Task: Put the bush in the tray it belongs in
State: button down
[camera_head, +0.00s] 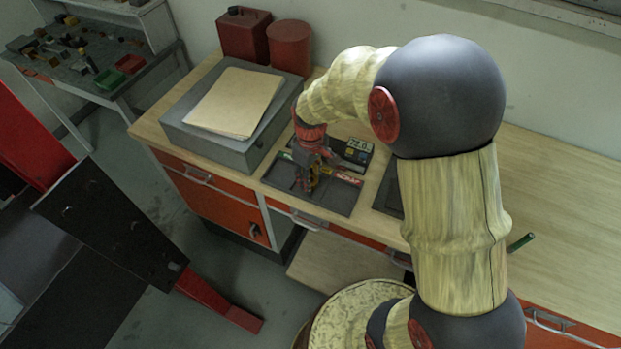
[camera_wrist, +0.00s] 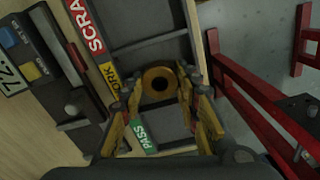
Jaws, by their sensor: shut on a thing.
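The bush (camera_wrist: 158,86) is a brass-coloured ring with a dark hole, seen end-on in the wrist view. My gripper (camera_wrist: 160,92) is shut on it, with yellow-sided fingers on both sides. In the head view my gripper (camera_head: 307,182) is low over the dark divided tray (camera_head: 331,197); the bush cannot be made out there. Tray labels in the wrist view are red SCRAP (camera_wrist: 88,28), a partly hidden yellow one ending in ORK (camera_wrist: 110,77) and green PASS (camera_wrist: 145,137). The bush appears over the middle part; its height above the floor is unclear.
A measuring tool with a digital display (camera_head: 358,147) lies behind the tray. A grey block with a tan folder (camera_head: 233,102) stands to the left, and red cans (camera_head: 289,45) stand behind. The wooden bench (camera_head: 560,205) is mostly clear to the right.

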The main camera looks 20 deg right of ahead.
jog(key=shift+f, duration=0.15)
jog(key=c, duration=1.6)
grip_release()
notch_tip(320, 180, up, 12)
jog(key=p, duration=0.2)
jog(key=s+r+m+t, duration=0.2)
jog(key=s+r, duration=0.3)
jog(key=s, duration=0.1)
jog(key=s+r+m+t, duration=0.1)
jog(key=s+r+m, duration=0.1)
jog(key=s+r, duration=0.3)
jog(key=s+r+m+t, duration=0.2)
jog(key=s+r, duration=0.2)
jog(key=s, duration=0.4)
jog(key=shift+s+r+t, duration=0.3)
jog(key=shift+r, duration=0.1)
